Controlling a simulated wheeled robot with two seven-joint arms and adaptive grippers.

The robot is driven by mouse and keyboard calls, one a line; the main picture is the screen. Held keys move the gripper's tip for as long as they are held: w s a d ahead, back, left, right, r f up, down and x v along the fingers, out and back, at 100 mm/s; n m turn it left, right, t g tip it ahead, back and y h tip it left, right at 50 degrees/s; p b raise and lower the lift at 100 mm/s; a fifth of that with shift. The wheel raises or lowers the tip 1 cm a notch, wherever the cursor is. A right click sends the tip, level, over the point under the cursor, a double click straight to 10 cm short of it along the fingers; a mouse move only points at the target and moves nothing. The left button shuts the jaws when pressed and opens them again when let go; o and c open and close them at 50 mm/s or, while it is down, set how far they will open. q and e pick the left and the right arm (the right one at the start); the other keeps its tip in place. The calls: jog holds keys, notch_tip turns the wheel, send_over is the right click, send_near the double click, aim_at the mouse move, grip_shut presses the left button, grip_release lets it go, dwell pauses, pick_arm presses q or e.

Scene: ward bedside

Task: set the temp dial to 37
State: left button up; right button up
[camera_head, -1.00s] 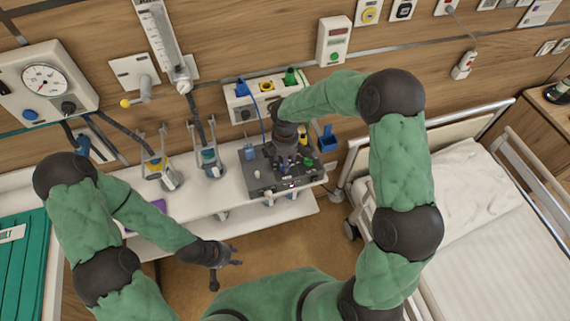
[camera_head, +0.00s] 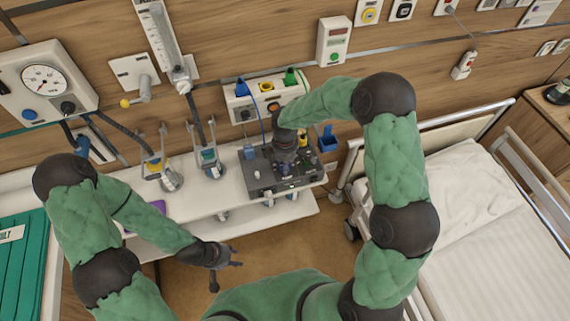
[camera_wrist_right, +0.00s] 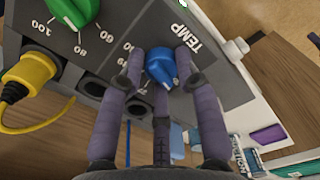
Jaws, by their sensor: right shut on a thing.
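The grey control box (camera_head: 258,184) stands on the white shelf in the head view. In the right wrist view its panel (camera_wrist_right: 112,28) bears the word TEMP beside a blue dial (camera_wrist_right: 161,66). My right gripper (camera_wrist_right: 160,68) is shut on this blue dial, one finger on each side. The fingers partly hide the scale around it, so I cannot read its setting. In the head view my right gripper (camera_head: 285,164) reaches down onto the box from above. My left gripper (camera_head: 229,273) is open and empty, in front of the shelf and away from the box.
A green dial (camera_wrist_right: 70,10) and a yellow plug (camera_wrist_right: 28,76) are close to my right fingers. A wall unit (camera_head: 240,108) with coloured plugs and a blue cable is behind the box. The bed (camera_head: 480,240) is at right; bare floor lies before the shelf.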

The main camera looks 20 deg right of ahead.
jog(key=shift+f+m, duration=0.1)
jog(key=shift+m, duration=0.3)
jog(key=m+b, duration=0.2)
jog(key=m, duration=0.2)
jog(key=shift+s+m+b, duration=0.1)
jog(key=shift+m+b, duration=0.2)
jog(key=shift+b, duration=0.05)
jog(key=m+b, duration=0.1)
jog(key=m, duration=0.2)
jog(key=shift+s+m+b, duration=0.1)
jog(key=shift+m+b, duration=0.55)
jog(key=shift+m, duration=1.05)
grip_shut()
jog(key=o, duration=1.1)
grip_release()
